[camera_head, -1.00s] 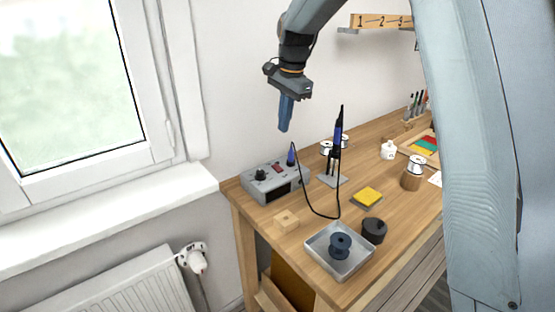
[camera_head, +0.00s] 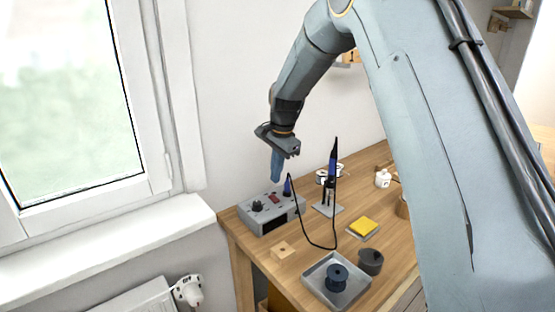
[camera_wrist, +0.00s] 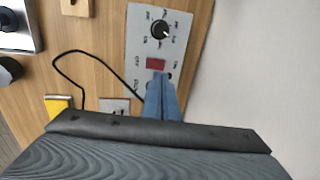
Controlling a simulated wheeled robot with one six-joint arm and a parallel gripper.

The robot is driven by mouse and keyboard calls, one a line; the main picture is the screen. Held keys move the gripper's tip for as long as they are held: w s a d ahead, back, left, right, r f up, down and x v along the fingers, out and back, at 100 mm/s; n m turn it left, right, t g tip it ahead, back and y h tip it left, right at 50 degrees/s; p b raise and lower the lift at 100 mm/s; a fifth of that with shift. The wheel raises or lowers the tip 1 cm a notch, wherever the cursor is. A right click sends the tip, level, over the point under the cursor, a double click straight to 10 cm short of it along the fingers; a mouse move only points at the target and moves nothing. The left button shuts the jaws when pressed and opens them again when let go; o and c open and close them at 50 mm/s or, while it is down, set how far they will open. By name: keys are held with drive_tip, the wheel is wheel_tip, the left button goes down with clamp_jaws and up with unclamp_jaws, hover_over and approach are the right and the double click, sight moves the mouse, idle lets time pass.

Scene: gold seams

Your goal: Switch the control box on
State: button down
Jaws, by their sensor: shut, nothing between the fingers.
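The grey control box (camera_head: 262,222) stands at the back left of the wooden bench. Its top carries a black knob (camera_wrist: 161,29) and a red rocker switch (camera_wrist: 156,64), both clear in the wrist view. The switch shows in the head view too (camera_head: 274,199). My gripper (camera_head: 277,180) is shut and empty, with its blue fingers pointing down above the box. In the wrist view the fingertips (camera_wrist: 160,78) appear just beside the red switch and cover part of the panel near it. Whether they touch the box cannot be told.
A soldering iron (camera_head: 333,165) stands upright in its holder right of the box, its black cable looping forward. A wooden block (camera_head: 282,250), metal tray (camera_head: 318,271), dark pot (camera_head: 370,262) and yellow sponge (camera_head: 363,227) lie in front. The wall is close behind.

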sight(276, 199)
drive_tip(key=f, duration=0.2)
drive_tip(key=f+p, duration=0.1)
drive_tip(key=f, duration=0.1)
drive_tip(key=f+p, duration=0.1)
drive_tip(key=f, duration=0.1)
drive_tip(key=shift+w+a, duration=0.3)
drive_tip(key=shift+w, duration=0.1)
drive_tip(key=shift+f, duration=0.1)
drive_tip(key=shift+w+a+f+b, duration=0.1)
drive_tip(key=shift+w+f+b, duration=0.05)
drive_tip(key=shift+f+b, duration=0.15)
drive_tip(key=shift+s, duration=0.25)
drive_tip(key=shift+s+d+f+p, duration=0.15)
drive_tip(key=shift+s+d+p, duration=0.35)
drive_tip(key=shift+s, duration=0.1)
